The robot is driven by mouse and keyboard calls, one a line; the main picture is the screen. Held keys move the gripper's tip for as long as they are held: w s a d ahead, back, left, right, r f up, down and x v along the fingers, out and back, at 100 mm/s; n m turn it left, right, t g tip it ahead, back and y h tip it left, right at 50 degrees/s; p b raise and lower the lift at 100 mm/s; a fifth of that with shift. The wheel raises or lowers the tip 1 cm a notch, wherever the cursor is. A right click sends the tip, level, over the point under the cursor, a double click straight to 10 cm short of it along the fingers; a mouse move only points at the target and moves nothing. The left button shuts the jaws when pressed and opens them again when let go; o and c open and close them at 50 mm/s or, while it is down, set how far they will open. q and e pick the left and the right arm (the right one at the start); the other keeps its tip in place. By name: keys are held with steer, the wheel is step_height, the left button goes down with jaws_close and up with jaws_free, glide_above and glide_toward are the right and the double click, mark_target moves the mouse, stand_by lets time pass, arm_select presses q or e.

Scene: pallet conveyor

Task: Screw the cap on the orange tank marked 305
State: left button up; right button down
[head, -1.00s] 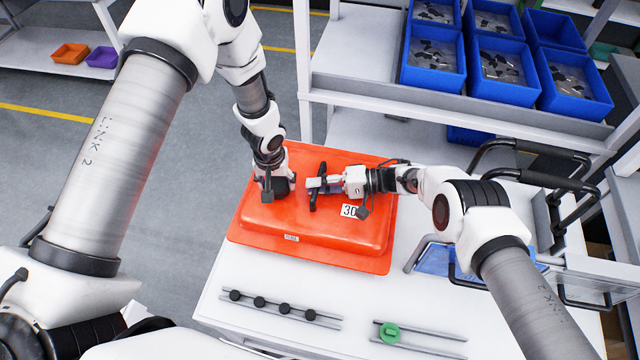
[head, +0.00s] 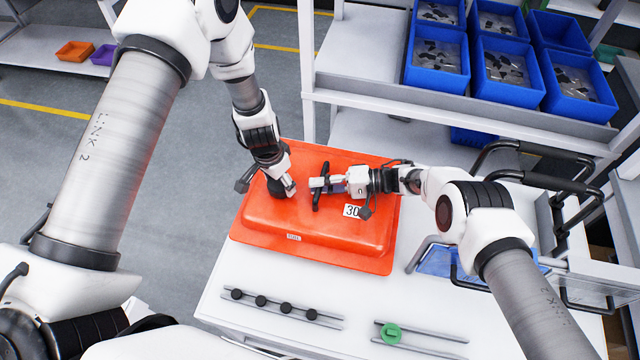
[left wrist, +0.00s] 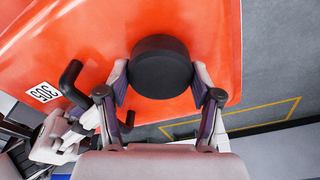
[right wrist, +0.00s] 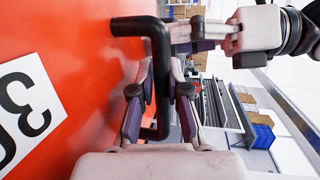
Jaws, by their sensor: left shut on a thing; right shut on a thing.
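The orange tank (head: 300,222) lies on the white table. My right gripper (right wrist: 160,95) is shut on the tank's black bar handle (right wrist: 158,60), right of the cap in the head view.
Several black caps (head: 261,301) sit on a rail at the table's front. A green cap (head: 391,333) sits on another rail to its right. Blue bins (head: 437,62) stand on the back shelf. A black-handled frame (head: 530,180) is at the right.

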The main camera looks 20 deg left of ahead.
arm_select(q)
steer(key=m, duration=0.7)
steer(key=shift+f+g+h, duration=0.1)
steer(key=shift+g+h, duration=0.2)
steer(key=o, duration=1)
steer(key=shift+n, duration=1.2)
steer(key=n, duration=0.5)
steer(key=shift+t+y, duration=0.4)
steer(key=n, duration=0.7)
steer(key=shift+y, duration=0.4)
